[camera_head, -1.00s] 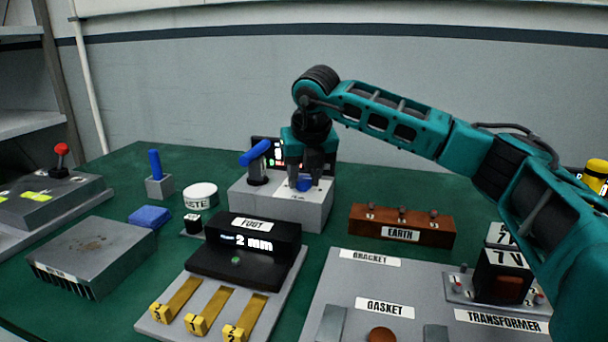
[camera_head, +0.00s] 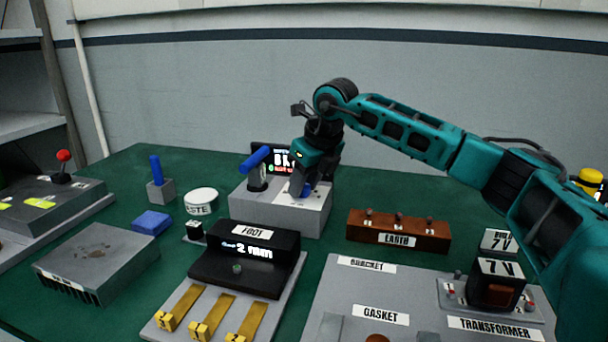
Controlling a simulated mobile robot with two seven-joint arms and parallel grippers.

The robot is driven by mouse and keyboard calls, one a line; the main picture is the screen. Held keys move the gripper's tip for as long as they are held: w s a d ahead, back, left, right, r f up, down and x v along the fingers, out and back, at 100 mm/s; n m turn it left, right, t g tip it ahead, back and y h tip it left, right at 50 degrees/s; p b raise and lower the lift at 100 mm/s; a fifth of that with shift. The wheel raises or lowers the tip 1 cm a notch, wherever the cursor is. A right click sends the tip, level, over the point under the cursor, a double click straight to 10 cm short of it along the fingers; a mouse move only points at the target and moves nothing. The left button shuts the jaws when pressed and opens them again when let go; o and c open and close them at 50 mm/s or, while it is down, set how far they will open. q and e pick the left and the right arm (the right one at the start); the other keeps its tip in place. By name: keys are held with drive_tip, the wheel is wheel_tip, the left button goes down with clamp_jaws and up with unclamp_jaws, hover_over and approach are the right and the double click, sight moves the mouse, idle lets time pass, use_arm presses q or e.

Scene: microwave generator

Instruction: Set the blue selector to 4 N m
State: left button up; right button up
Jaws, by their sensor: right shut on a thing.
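The blue selector (camera_head: 307,188) sits on top of a light grey block (camera_head: 280,217) at the back middle of the table. My right gripper (camera_head: 300,186) reaches down onto it from above, shut on it; the fingers hide much of the selector. The wrist is turned and leans to the right. The selector's markings are too small and covered to read. A dark display (camera_head: 284,158) stands behind the block, partly hidden by the gripper; its text is not legible. My left gripper is not in view.
A blue-handled lever (camera_head: 256,160) stands on the same block, close left of my gripper. A brown EARTH block (camera_head: 398,232), a black FOOT unit (camera_head: 245,262) and a grey TRANSFORMER panel (camera_head: 415,295) stand around it. Green tabletop shows between them.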

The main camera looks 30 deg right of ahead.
drive_tip(key=n+p, duration=0.1)
drive_tip(key=n+y+p, duration=0.1)
drive_tip(key=n, duration=0.1)
drive_tip(key=shift+w+d+r+n+g+p, duration=0.1)
drive_tip(key=shift+d+r+n+g+p, duration=0.1)
drive_tip(key=shift+n+g+p, duration=0.1)
drive_tip(key=shift+n+y+p, duration=0.5)
drive_tip(key=shift+n+p, duration=0.1)
drive_tip(key=shift+n, duration=0.3)
drive_tip(key=shift+n+g+y+p, duration=0.3)
drive_tip(key=shift+n+g+p, duration=0.15)
drive_tip(key=shift+n, duration=0.35)
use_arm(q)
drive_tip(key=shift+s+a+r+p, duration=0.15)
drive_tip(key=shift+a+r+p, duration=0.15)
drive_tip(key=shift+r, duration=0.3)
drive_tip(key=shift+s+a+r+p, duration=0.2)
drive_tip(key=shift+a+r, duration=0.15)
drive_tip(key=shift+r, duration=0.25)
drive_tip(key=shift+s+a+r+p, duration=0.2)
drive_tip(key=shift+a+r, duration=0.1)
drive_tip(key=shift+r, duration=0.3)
use_arm(e)
drive_tip(key=shift+w+f+n+g+y, duration=0.15)
drive_tip(key=shift+n+g+y, duration=0.2)
drive_tip(key=shift+n, duration=1.05)
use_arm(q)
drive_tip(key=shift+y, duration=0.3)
